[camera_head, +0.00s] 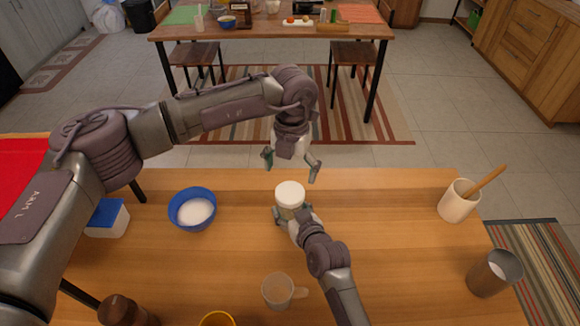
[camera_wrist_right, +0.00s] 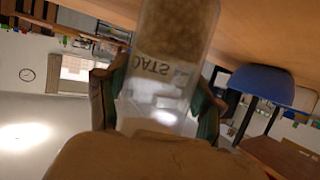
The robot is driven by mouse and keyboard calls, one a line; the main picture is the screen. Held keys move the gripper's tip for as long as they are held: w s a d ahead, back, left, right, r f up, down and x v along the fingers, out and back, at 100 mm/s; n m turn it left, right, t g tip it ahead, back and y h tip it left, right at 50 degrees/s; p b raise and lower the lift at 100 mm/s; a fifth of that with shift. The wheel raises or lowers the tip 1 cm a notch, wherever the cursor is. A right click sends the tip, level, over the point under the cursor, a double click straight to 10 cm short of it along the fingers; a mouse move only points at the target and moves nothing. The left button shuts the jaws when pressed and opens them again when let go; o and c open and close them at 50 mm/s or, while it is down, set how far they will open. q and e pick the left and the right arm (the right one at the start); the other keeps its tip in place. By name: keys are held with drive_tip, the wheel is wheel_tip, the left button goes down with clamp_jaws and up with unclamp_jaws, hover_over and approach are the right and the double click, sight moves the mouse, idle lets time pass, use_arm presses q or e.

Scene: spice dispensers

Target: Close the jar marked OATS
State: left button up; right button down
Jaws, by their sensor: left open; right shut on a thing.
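The jar marked OATS (camera_wrist_right: 172,70) shows upside down in the right wrist view, clear-walled with brown contents. In the head view the jar (camera_head: 290,209) stands near the far edge of the table, topped by a round white lid (camera_head: 289,191). I cannot tell whether the lid is fully seated. My right gripper (camera_head: 291,214) is shut around the jar's side from the near side; its fingers also flank the jar in the right wrist view (camera_wrist_right: 155,110). My left gripper (camera_head: 290,168) is open and empty, just beyond and above the lid, fingers apart.
On the wooden table (camera_head: 390,240) are a blue bowl (camera_head: 180,220) of white contents, a blue-topped box (camera_head: 108,216), a clear mug (camera_head: 278,291), a utensil crock (camera_head: 457,205), a metal cup (camera_head: 494,278), a dark brown jar (camera_head: 122,311) and a yellow bowl (camera_head: 216,319). Right of the jar is clear.

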sight(290, 192)
use_arm(q)
drive_tip(key=n, duration=0.4)
drive_tip(key=shift+r, duration=0.1)
drive_tip(key=n, duration=0.4)
drive_tip(key=shift+r+n, duration=0.15)
drive_tip(key=shift+n, duration=0.15)
drive_tip(key=shift+f, duration=4)
